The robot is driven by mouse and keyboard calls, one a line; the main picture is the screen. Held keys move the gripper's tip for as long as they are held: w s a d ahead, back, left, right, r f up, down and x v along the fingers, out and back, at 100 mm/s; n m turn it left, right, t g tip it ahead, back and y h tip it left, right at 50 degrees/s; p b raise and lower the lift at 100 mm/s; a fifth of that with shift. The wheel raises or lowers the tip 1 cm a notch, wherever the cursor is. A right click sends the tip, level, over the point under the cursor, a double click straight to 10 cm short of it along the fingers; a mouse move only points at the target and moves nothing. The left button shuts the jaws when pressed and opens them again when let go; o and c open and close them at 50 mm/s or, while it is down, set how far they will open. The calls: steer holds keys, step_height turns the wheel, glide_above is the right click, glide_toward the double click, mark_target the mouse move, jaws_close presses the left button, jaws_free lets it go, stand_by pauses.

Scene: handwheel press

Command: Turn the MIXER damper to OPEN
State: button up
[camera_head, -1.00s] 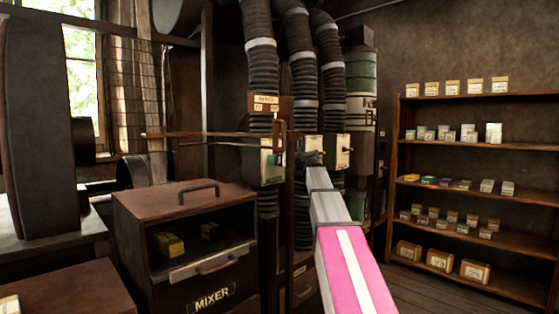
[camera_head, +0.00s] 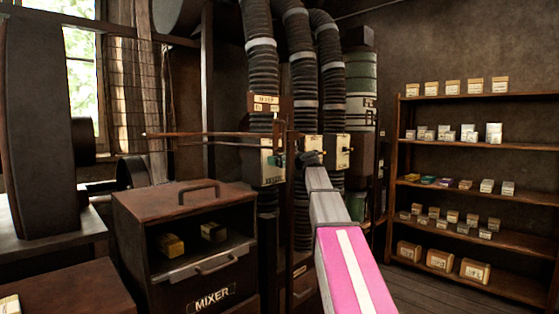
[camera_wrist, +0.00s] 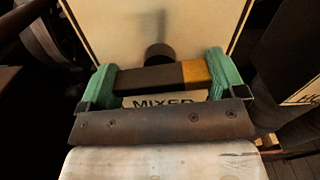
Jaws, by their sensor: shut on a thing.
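The MIXER damper's cream plate (camera_head: 266,168) is on the left duct in the head view. It fills the top of the wrist view (camera_wrist: 125,30). Its lever (camera_wrist: 145,79) is a dark bar with an orange end, lying crosswise below a round dark pivot. My gripper (camera_wrist: 160,78) has its green fingers at the two ends of the lever and is shut on it. A "MIXER" label (camera_wrist: 165,102) shows partly behind the lever. In the head view, my gripper (camera_head: 282,160) is at the plate and hides much of the lever. The damper's position marks are not readable.
The wooden MIXER cabinet (camera_head: 190,200) stands at left with boxes behind its front opening. More ducts with another damper plate (camera_head: 343,152) are just right of my gripper. A shelf (camera_head: 470,147) with small boxes stands at right. Thin horizontal rods (camera_head: 215,134) run left of the ducts.

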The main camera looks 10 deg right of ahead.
steer(key=n, duration=1.2)
steer(key=shift+n, duration=2.1)
steer(key=o, duration=0.6)
steer(key=shift+o, duration=0.2)
